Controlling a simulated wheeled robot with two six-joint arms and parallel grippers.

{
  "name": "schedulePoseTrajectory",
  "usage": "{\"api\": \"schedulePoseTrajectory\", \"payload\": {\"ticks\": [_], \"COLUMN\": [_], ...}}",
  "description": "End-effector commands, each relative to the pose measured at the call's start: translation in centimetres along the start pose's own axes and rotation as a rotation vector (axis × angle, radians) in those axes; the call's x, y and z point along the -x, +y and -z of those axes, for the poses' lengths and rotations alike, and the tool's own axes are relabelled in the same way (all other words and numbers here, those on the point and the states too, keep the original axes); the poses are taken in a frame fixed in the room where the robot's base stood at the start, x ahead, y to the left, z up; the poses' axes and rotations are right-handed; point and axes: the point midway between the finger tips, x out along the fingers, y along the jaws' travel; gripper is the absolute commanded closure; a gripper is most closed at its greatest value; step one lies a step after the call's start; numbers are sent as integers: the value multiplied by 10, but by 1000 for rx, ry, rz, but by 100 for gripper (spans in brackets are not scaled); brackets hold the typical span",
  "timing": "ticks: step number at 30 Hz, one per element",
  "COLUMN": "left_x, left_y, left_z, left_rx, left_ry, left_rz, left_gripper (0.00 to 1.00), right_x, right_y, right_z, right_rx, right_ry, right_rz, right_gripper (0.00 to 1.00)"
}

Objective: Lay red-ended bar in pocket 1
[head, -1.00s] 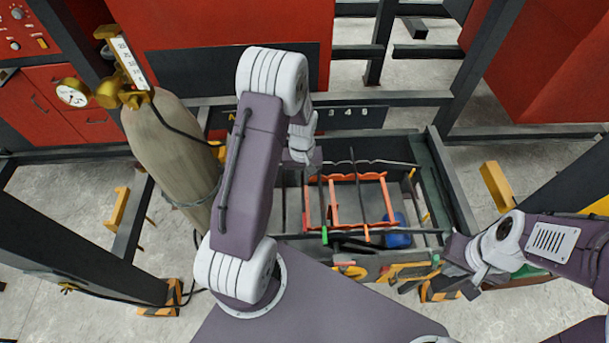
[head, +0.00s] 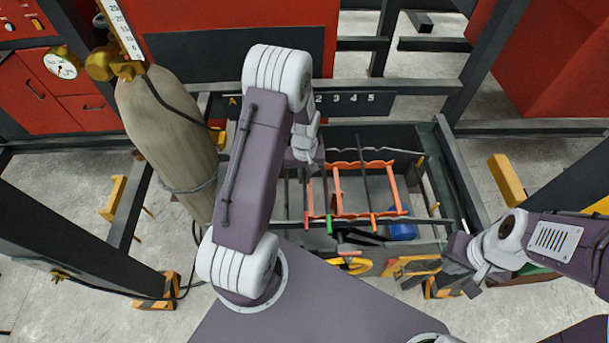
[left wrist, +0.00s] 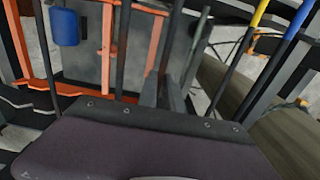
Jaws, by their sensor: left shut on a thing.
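My left gripper (head: 308,158) reaches down at the left side of the orange rack (head: 392,190). In the left wrist view its fingers (left wrist: 162,95) are shut on a dark bar (left wrist: 168,45) beside the rack's rail. That bar's end is out of that view and no red end can be made out on it. A green-ended bar (head: 329,205) and an orange-ended bar (head: 366,190) lie across the rack. My right gripper (head: 474,272) is at the lower right, away from the rack; its jaws are unclear.
A number board (head: 350,100) stands behind the rack, partly hidden by my left arm. A blue cup-like thing (head: 402,229) is at the rack's right front. A gas cylinder (head: 170,135) stands left. Yellow-ended (left wrist: 258,18) and blue-ended (left wrist: 298,20) bars stand to one side in the wrist view.

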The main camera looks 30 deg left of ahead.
Motion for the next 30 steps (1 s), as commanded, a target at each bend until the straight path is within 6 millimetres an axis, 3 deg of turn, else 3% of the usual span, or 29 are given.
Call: {"api": "schedulePoseTrajectory", "payload": {"ticks": [12, 22, 23, 25, 30], "left_x": [-36, -38, -38, -38, -38], "left_y": [0, 0, 0, 0, 0], "left_z": [0, 0, 0, 0, 0], "left_rx": [0, 0, 0, 0, 0], "left_ry": [0, 1, 1, 1, 0], "left_rz": [0, 0, 0, 0, 0], "left_gripper": [100, 100, 84, 65, 64], "right_x": [-30, -30, -30, -30, -30], "right_y": [1, 1, 1, 1, 1], "right_z": [-3, -3, -3, -3, -3], "right_rx": [0, 0, 0, 0, 0], "right_ry": [0, 0, 0, 0, 0], "right_rz": [0, 0, 0, 0, 0], "right_gripper": [100, 100, 100, 100, 100]}}
